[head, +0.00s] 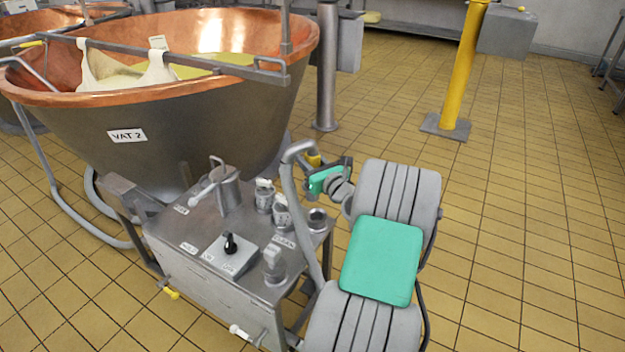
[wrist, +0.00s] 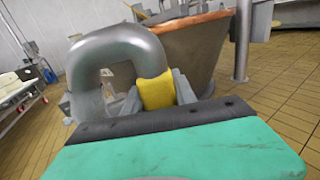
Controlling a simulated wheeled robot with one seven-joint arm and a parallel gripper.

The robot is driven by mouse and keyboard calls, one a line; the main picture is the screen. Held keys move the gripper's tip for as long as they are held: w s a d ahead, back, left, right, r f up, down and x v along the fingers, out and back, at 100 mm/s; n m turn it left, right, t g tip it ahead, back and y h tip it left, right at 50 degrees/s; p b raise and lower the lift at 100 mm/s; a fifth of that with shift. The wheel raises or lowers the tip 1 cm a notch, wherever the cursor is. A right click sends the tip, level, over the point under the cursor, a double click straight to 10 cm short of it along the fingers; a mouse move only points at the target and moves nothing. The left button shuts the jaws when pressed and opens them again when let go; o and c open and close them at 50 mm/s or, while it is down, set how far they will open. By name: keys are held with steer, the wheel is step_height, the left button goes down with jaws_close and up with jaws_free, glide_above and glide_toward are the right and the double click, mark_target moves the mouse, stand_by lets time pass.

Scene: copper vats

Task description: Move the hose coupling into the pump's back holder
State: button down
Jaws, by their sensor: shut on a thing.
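My gripper (head: 318,166) is shut on the yellow collar of the hose coupling (head: 313,159), above the right end of the pump cart. In the wrist view the yellow collar (wrist: 157,92) sits at my gripper (wrist: 160,90), with the grey hose (wrist: 115,48) arching up and left from it. In the head view the hose (head: 308,215) bends over and runs down past the pump's right side. The coupling's lower end is hidden. The pump (head: 210,262) has a steel top. A round open socket (head: 317,214) stands at its right edge; I cannot tell which holder is the back one.
White-capped fittings (head: 282,212) and a black knob (head: 231,243) stand on the pump top. A lever valve (head: 222,185) rises at its back. Copper vat 2 (head: 190,125) stands close behind. A yellow post (head: 460,70) is farther off; the tiled floor at right is clear.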

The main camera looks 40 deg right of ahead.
steer(key=shift+s+d+f, duration=0.1)
steer(key=shift+d+f, duration=0.1)
steer(key=shift+d, duration=0.2)
steer(key=shift+s+d+f, duration=0.1)
steer(key=shift+d+f, duration=0.05)
steer(key=shift+d, duration=0.25)
step_height(320, 180, down, 5)
steer(key=b, duration=0.5)
steer(key=shift+r+b, duration=0.1)
steer(key=shift+b, duration=0.2)
steer(key=shift+a+r+p, duration=0.1)
steer(key=shift+p, duration=0.4)
steer(key=shift+f+b, duration=1.4)
steer(key=shift+f, duration=1.85)
steer(key=c, duration=0.9)
jaws_free()
steer(key=shift+s, duration=0.1)
steer(key=shift+f, duration=0.2)
